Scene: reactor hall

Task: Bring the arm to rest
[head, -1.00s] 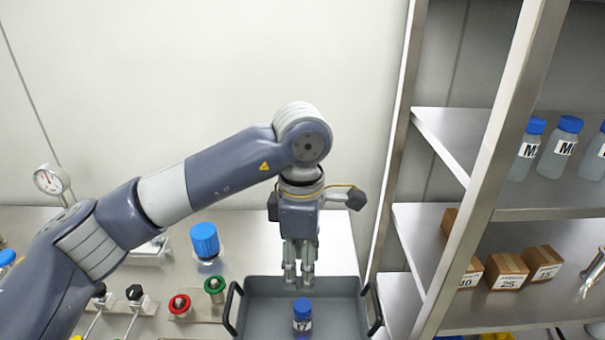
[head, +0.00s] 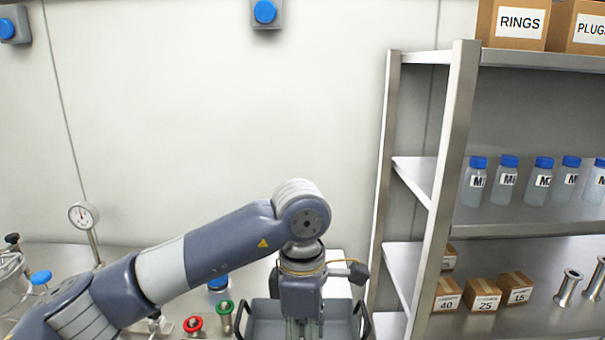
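My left arm comes in from the left, bends at its elbow and hangs down over the grey tray (head: 345,328). My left gripper (head: 303,328) points downward in front of the tray's back wall. Its fingers are cut off by the bottom edge of the picture, so their opening and anything between them cannot be seen. The tray's floor is also out of view. My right arm and gripper do not show.
A metal shelf rack (head: 448,160) stands close to the right, holding blue-capped bottles (head: 506,183) and small boxes (head: 483,296). A gauge (head: 83,217), a red ring (head: 193,325) and a green ring (head: 225,307) are left.

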